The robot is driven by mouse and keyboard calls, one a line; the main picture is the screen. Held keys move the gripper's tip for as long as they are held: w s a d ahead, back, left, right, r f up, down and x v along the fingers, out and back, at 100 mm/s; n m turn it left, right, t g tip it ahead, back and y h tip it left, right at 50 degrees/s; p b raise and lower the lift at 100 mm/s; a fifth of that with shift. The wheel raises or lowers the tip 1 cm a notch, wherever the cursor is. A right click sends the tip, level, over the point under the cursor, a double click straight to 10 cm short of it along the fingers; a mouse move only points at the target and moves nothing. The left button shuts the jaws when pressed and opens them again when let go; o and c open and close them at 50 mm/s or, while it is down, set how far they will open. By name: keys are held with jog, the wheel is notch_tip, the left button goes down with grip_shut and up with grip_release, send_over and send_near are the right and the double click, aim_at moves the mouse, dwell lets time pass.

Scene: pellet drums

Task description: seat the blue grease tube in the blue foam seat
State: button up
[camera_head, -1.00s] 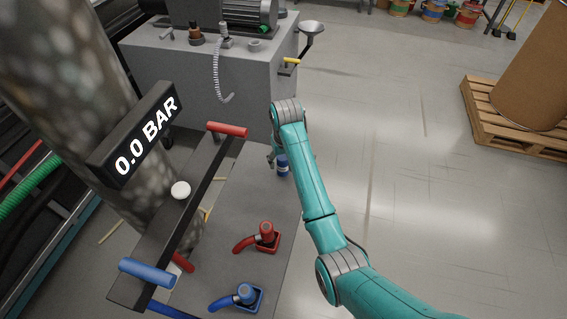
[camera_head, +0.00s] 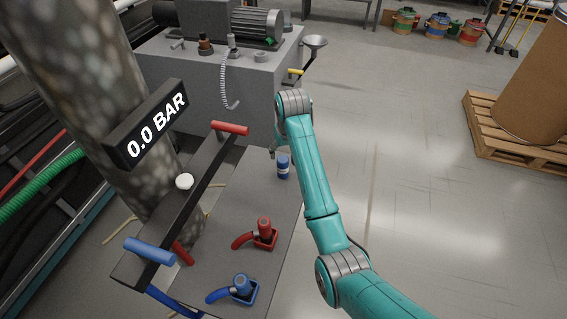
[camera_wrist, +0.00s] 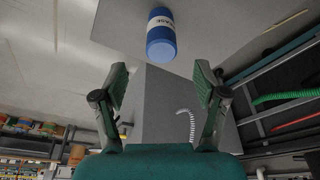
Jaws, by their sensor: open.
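The blue grease tube (camera_head: 283,167), with a white label band, stands upright on the grey bench near its right edge. In the wrist view the tube (camera_wrist: 161,38) is ahead of and beyond my fingertips, apart from them. My gripper (camera_wrist: 161,80) is open and empty, with a finger at each side of the picture's middle. In the head view my gripper (camera_head: 274,152) is mostly hidden behind my arm, close to the tube on its left. A blue square holder (camera_head: 251,296), apparently the blue foam seat, is at the bench's near end. A blue upright piece with a curved handle occupies or overlaps it.
A similar red holder (camera_head: 272,244) with a red upright piece stands between the tube and the blue holder. A dark bar with a red handle (camera_head: 230,128) and a blue handle (camera_head: 150,250) runs along the left. A grey machine cabinet (camera_head: 205,85) stands behind the bench.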

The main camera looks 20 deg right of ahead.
aim_at(282, 166)
jog(key=x, duration=1.1)
jog(key=shift+s+a, duration=0.1)
jog(key=shift+a, duration=0.05)
grip_shut()
